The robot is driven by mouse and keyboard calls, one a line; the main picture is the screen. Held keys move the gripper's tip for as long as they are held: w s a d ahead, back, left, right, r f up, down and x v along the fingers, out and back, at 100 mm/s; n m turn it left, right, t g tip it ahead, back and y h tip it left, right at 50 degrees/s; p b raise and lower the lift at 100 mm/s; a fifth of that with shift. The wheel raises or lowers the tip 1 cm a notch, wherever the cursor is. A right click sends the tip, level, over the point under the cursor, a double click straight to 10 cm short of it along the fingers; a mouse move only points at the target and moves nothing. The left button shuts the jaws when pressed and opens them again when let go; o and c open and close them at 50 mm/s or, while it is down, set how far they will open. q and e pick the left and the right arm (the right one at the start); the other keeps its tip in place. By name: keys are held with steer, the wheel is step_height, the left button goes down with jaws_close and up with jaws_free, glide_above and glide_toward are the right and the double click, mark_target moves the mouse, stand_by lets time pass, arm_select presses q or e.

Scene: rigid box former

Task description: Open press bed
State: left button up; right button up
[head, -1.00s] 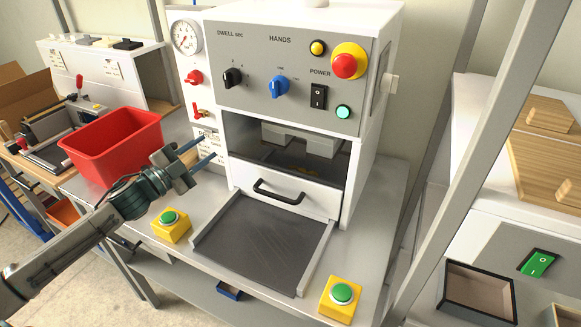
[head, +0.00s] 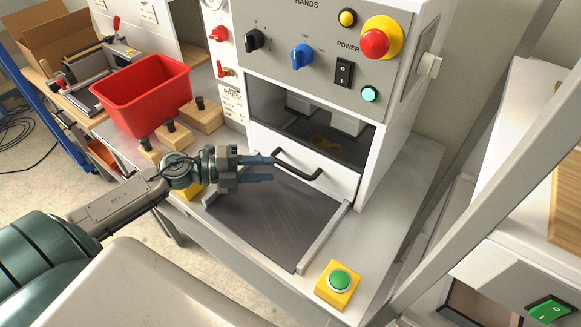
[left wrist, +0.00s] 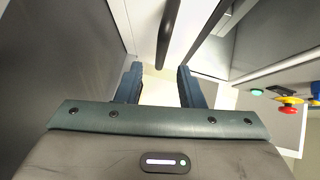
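The press (head: 310,28) has a white front panel (head: 330,184) with a black bar handle (head: 297,166). The panel stands upright below the dark window, behind the dark flat plate (head: 265,225). My left gripper (head: 272,169) is open, its two blue fingers pointing right at the handle's left end, just short of it or beside it. In the left wrist view the handle (left wrist: 168,32) lies ahead, in line with the gap between the open fingers (left wrist: 159,74). Nothing is gripped. My right gripper is not in view.
A red bin (head: 145,95) stands left of the press, with wooden blocks with black knobs (head: 201,115) before it. A yellow box with a green button (head: 338,285) sits at front right; another is mostly hidden behind my left gripper. A grey post (head: 490,180) rises at right.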

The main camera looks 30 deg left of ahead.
mark_target(286, 168)
arm_select(q)
steer(key=p+x, duration=0.1)
steer(key=x, duration=0.4)
steer(key=shift+w+d+r, duration=0.1)
steer(key=shift+r, duration=0.05)
steer(key=shift+w+d+p, duration=0.4)
steer(key=shift+w+d, duration=0.05)
steer(key=shift+d, duration=0.15)
steer(key=shift+c, duration=0.2)
jaws_close()
